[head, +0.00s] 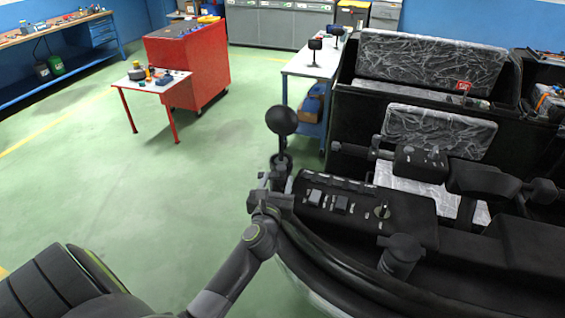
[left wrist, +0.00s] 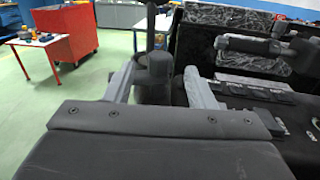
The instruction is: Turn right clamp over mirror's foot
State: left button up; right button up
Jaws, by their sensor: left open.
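The round black mirror (head: 282,120) stands upright on a thin stem at the left end of the black dashboard. Its dark foot (head: 281,162) is at the bottom of the stem, partly hidden behind my left gripper (head: 275,181). In the left wrist view the gripper's two grey fingers stand apart, with the black foot (left wrist: 154,72) between or just beyond them. I cannot tell whether they touch it. The right clamp cannot be told apart from the dark parts around the foot. My right gripper is not seen.
The dashboard (head: 368,208) with switches and a knob runs right from the foot. A handlebar-like assembly (head: 485,180) and plastic-wrapped seats (head: 432,57) lie beyond. A white-topped table (head: 308,63) stands behind the mirror.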

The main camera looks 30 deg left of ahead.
aim_at(272, 172)
pick_arm(q)
jog(key=x, duration=0.8)
jog(key=c, duration=1)
